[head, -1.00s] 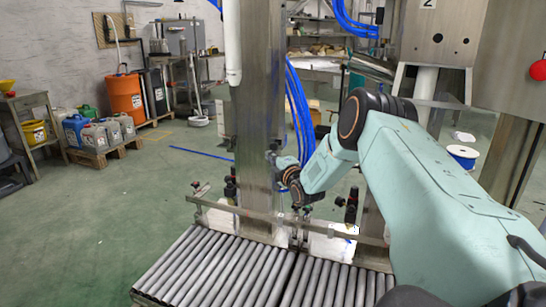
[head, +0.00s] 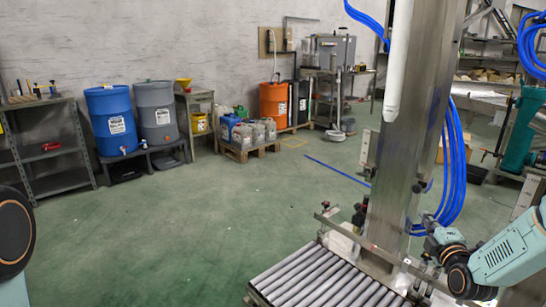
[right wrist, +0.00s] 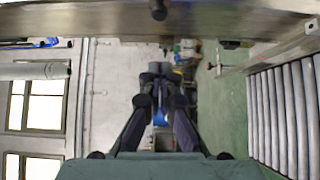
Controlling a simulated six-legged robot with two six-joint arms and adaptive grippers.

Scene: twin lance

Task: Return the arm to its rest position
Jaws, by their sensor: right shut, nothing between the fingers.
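My right arm (head: 510,250) comes in from the right edge of the head view, with its dark wrist joint beside the steel column (head: 412,130). My right gripper (right wrist: 157,75) shows in the middle of the right wrist view. Its dark fingers are together, with nothing held between them. In the head view its fingers are too small and hidden to make out. A joint of my left arm (head: 12,235) shows at the left edge of the head view. My left gripper is out of view.
A roller conveyor (head: 325,280) lies at the column's foot, with a steel rail beside it. Blue hoses (head: 455,170) hang close to my right wrist. Blue and grey drums (head: 112,120), canisters on a pallet (head: 245,150) and an orange drum (head: 273,103) stand along the wall. The green floor between is clear.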

